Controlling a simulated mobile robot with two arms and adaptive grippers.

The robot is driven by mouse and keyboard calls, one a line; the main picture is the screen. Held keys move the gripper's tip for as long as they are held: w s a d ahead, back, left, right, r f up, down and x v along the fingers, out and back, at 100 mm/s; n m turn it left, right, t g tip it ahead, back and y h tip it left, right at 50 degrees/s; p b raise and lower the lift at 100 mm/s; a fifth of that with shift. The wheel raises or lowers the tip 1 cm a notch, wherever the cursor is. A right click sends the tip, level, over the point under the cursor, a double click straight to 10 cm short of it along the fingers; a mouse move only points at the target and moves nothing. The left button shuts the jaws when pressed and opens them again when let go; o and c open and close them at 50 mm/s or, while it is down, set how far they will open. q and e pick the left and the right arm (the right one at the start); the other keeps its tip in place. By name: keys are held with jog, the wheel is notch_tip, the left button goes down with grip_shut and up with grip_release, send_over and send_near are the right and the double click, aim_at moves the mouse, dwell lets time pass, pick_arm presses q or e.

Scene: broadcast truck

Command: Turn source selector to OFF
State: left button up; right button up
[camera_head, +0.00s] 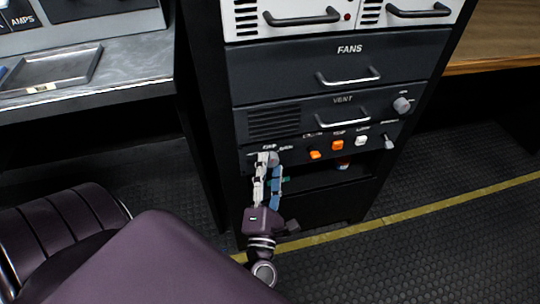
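The lower switch panel (300,152) of the rack has a small grey round knob (273,158) at its left end, under tiny labels too small to read. This knob may be the source selector; its pointer and position cannot be read. My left gripper (269,163) reaches up from below, with one whitish and one bluish finger. Its fingertips are at the knob and partly cover it. The fingers stand a little apart, but I cannot tell whether they press on the knob. My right gripper is not in view.
Right along the panel are two orange switches (338,146), a white switch (362,141) and a lever (388,142). Above are a VENT drawer (300,117) with a grey knob (402,105) and a FANS drawer (300,75). An open shelf (325,176) lies below.

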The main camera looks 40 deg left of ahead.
pick_arm(q)
jog(key=v, duration=1.2)
jog(key=shift+w, duration=0.1)
